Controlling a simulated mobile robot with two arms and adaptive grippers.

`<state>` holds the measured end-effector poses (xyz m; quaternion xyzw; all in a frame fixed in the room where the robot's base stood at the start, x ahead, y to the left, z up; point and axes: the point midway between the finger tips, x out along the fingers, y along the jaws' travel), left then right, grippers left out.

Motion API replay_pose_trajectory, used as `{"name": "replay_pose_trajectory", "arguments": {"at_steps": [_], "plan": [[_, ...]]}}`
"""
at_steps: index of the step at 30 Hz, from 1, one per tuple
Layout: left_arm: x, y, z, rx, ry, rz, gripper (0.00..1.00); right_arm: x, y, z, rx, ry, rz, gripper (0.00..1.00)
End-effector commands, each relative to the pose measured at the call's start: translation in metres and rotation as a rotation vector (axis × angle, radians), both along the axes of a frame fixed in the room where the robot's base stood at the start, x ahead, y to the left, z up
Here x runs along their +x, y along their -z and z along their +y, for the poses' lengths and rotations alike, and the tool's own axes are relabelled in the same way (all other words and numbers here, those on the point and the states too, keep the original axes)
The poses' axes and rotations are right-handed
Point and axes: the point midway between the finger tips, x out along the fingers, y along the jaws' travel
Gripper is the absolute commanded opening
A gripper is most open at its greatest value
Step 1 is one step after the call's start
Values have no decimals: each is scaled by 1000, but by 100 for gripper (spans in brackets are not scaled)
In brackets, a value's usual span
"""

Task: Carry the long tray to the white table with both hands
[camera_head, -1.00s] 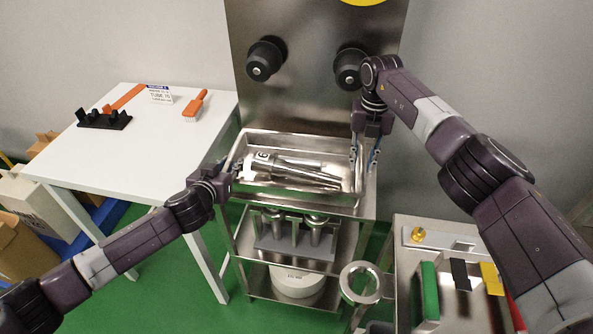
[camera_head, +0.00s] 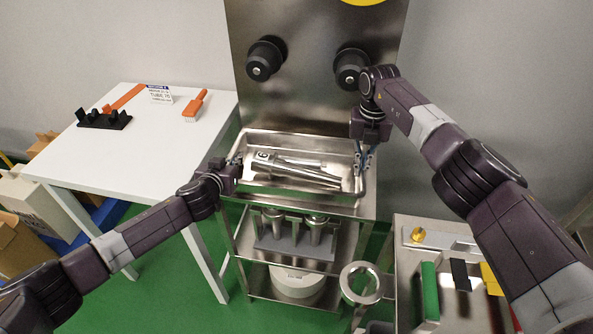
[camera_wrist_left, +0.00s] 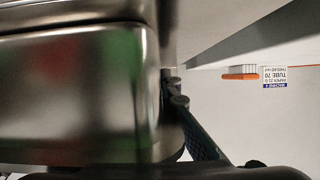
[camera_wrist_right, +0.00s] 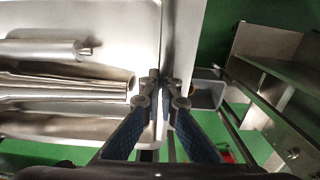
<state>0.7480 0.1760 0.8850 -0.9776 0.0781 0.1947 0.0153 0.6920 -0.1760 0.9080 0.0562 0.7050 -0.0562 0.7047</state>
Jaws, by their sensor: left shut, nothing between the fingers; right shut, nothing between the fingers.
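The long metal tray (camera_head: 290,198) sits on the steel stand and holds a large metal tube and smaller metal parts (camera_head: 300,170). My left gripper (camera_head: 238,162) is at the tray's left end. In the left wrist view its fingers (camera_wrist_left: 178,95) are together beside the tray's end wall (camera_wrist_left: 75,95); only part of them shows. My right gripper (camera_head: 363,165) points down at the tray's right end. In the right wrist view its fingertips (camera_wrist_right: 164,82) are drawn together at the tray's rim (camera_wrist_right: 182,40). The white table (camera_head: 165,140) stands to the left.
On the white table are an orange brush (camera_head: 197,104), a black holder (camera_head: 104,120) and a small sign (camera_head: 160,94). The front middle of the tabletop is clear. A steel bench (camera_head: 450,300) with coloured items stands at the right. Boxes (camera_head: 38,210) are at the far left.

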Motion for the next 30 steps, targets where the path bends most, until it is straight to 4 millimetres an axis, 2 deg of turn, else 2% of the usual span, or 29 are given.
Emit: {"name": "replay_pose_trajectory", "arguments": {"at_steps": [19, 30], "plan": [[0, 0, 1, 0, -1, 0, 0, 0, 0, 0, 0, 0, -1, 0], [1, -13, 0, -1, 0, -5, 0, 1, -12, 0, 0, 0, -4, 0]]}}
